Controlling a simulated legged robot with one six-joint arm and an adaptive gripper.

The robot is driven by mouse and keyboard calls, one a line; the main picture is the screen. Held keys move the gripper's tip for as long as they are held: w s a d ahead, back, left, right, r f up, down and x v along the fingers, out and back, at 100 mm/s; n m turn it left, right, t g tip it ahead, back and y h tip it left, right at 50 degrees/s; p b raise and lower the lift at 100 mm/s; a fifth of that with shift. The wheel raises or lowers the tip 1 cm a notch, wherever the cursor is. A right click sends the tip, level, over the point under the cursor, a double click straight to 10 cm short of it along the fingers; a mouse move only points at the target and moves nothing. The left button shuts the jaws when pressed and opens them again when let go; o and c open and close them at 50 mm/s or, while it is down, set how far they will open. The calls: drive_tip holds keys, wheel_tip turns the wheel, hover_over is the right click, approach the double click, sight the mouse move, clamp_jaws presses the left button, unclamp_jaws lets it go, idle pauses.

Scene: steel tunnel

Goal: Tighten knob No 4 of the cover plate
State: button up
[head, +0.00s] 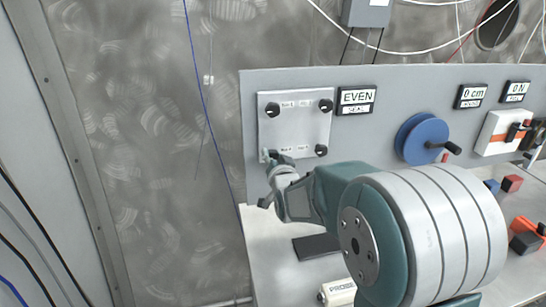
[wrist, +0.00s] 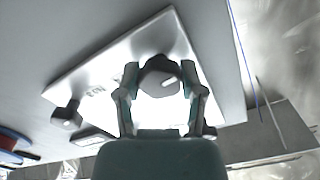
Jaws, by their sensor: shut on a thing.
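The light grey cover plate (head: 297,128) is on the upright panel in the head view, with a dark knob near each corner. Its labels are too small to read surely. My gripper (head: 272,158) is at the lower left knob and mostly hides it. In the wrist view, my gripper (wrist: 160,92) has its two fingers on either side of a dark round knob (wrist: 158,76) with a light mark, shut on it. The cover plate (wrist: 190,55) lies behind it. The upper left knob (head: 272,110), upper right knob (head: 326,105) and lower right knob (head: 321,150) are free.
A display (head: 356,97) right of the plate reads EVEN. A blue wheel with a crank (head: 422,138) and a white switch box (head: 500,132) are further right. A dark flat block (head: 316,247) and coloured blocks (head: 511,184) lie on the bench. A blue cable hangs left.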

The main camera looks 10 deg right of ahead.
drive_tip(key=o, duration=1)
drive_tip(key=shift+f, duration=0.3)
drive_tip(key=shift+o, duration=0.8)
drive_tip(key=shift+r, duration=0.15)
drive_tip(key=s, duration=1.2)
drive_tip(key=shift+a, duration=0.1)
